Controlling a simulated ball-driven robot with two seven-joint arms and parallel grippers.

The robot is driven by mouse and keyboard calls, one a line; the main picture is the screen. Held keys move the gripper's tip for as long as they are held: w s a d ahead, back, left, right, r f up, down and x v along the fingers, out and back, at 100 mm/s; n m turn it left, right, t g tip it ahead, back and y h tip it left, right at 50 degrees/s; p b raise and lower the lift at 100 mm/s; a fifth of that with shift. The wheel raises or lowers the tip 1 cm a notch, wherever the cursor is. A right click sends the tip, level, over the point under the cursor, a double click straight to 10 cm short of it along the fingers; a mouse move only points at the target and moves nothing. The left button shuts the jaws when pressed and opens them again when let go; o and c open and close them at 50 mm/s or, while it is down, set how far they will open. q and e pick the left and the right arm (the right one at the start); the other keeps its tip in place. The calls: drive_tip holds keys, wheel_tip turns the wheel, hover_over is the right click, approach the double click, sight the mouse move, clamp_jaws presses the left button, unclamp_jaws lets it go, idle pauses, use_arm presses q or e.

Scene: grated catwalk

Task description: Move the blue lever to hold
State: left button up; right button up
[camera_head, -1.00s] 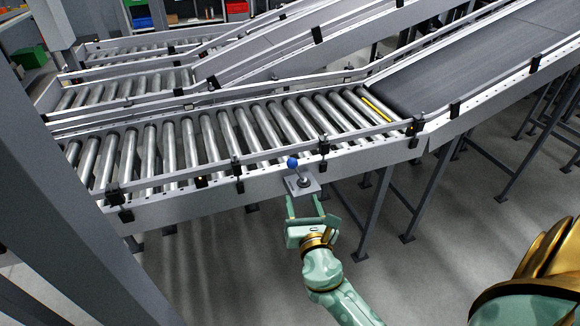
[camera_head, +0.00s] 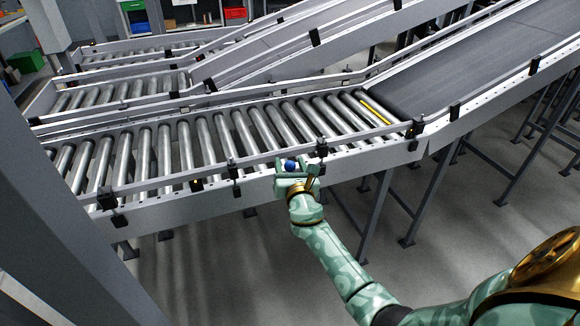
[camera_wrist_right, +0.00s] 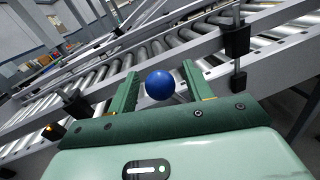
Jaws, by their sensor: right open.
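The blue lever shows as a blue ball knob (camera_head: 290,165) at the near side rail of the roller conveyor. I cannot tell whether either finger touches the knob. The lever's shaft and base plate are hidden behind the gripper. My left gripper is not in view.
The roller conveyor's near rail (camera_head: 160,203) carries black brackets (camera_head: 322,150) close to the right of the gripper. A dark belt (camera_head: 450,65) rises to the right. Grey support legs (camera_head: 425,195) stand below. The floor in front of the conveyor is open.

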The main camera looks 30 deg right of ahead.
drive_tip(key=c, duration=0.9)
